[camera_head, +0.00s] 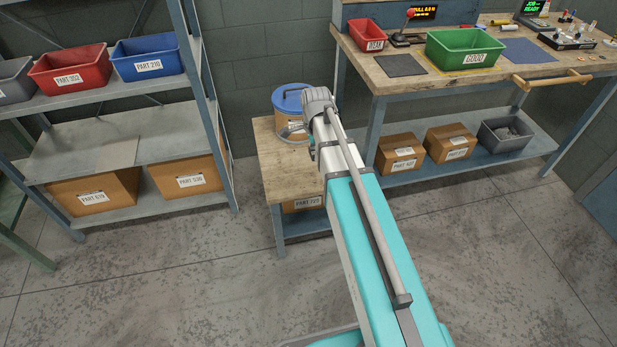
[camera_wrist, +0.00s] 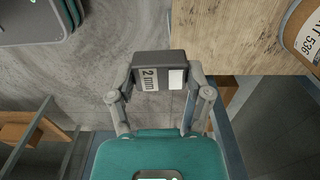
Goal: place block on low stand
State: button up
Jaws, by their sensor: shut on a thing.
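The block is dark grey with a "2 mm" label and a white patch (camera_wrist: 160,72). My gripper (camera_wrist: 160,85) is shut on it, with a finger at each side. The low stand has a worn wooden top (camera_head: 283,178) and a blue-grey frame. Its wooden top also shows in the wrist view (camera_wrist: 235,40), where the block overlaps its left edge in the picture. I cannot tell the block's height over the top.
A round tub with a blue lid (camera_head: 290,104) stands at the stand's back; its labelled side shows in the wrist view (camera_wrist: 303,38). A box (camera_head: 302,203) sits on the lower shelf. Shelving (camera_head: 185,144) stands left, a workbench (camera_head: 395,80) right. The stand's front left top is clear.

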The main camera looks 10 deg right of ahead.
notch_tip(320, 180, down, 9)
jog(key=w+d+b, duration=0.1)
jog(key=b, duration=0.6)
jog(key=shift+b, duration=0.3)
jog(key=shift+w, duration=0.1)
jog(key=b, duration=0.9)
send_over(301, 170)
jog(key=f, duration=0.8)
jog(key=shift+s+f, duration=0.35)
jog(key=shift+f, duration=0.05)
jog(key=shift+w+f+b, duration=0.5)
jog(key=shift+f+b, duration=0.2)
jog(key=shift+f, duration=0.05)
jog(key=shift+s+f+b, duration=0.1)
jog(key=shift+f+b, duration=1.15)
jog(key=shift+b, duration=0.05)
jog(key=shift+f, duration=0.2)
